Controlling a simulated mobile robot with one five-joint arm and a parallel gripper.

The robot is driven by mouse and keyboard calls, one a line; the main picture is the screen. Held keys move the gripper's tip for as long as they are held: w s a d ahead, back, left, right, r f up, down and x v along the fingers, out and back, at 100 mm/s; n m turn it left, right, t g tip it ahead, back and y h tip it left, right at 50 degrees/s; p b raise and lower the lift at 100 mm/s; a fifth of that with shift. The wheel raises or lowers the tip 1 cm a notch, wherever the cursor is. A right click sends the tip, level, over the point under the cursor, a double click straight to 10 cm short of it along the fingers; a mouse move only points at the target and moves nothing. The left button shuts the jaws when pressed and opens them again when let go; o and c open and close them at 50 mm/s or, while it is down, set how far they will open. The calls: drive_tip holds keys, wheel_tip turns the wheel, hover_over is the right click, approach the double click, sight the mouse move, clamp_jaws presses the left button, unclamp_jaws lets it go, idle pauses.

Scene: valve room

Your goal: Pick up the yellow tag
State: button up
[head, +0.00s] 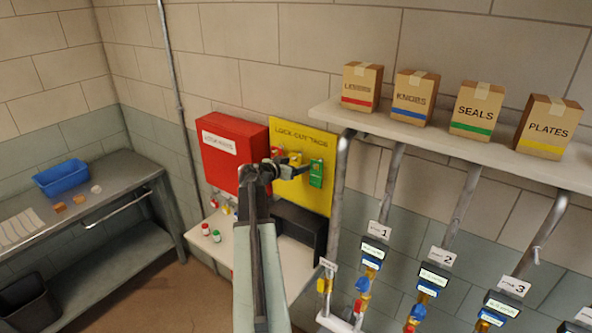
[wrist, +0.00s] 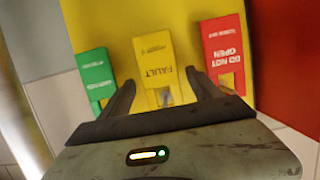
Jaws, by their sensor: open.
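The yellow tag (wrist: 155,62) marked FAULT hangs on the yellow lock-out tags board (head: 300,138), between a green tag (wrist: 95,72) and a red tag (wrist: 223,50). In the wrist view my gripper (wrist: 160,80) is open, with one finger on each side of the yellow tag's near end. I cannot tell whether either finger touches it. In the head view my gripper (head: 288,168) is in front of the board and covers much of the yellow tag. The green tag (head: 316,174) shows to its right and the red tag (head: 277,154) behind it.
A red cabinet (head: 228,150) is on the wall left of the board. A black box (head: 298,228) stands below the board on a light table (head: 205,250). A shelf (head: 400,128) with labelled boxes and several pipes are to the right. A metal bench (head: 120,172) is at left.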

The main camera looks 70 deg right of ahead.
drive_tip(key=shift+s+d+f, duration=0.1)
drive_tip(key=shift+d+f, duration=0.2)
drive_tip(key=shift+d, duration=0.35)
drive_tip(key=shift+a+r, duration=0.1)
drive_tip(key=c, duration=1.4)
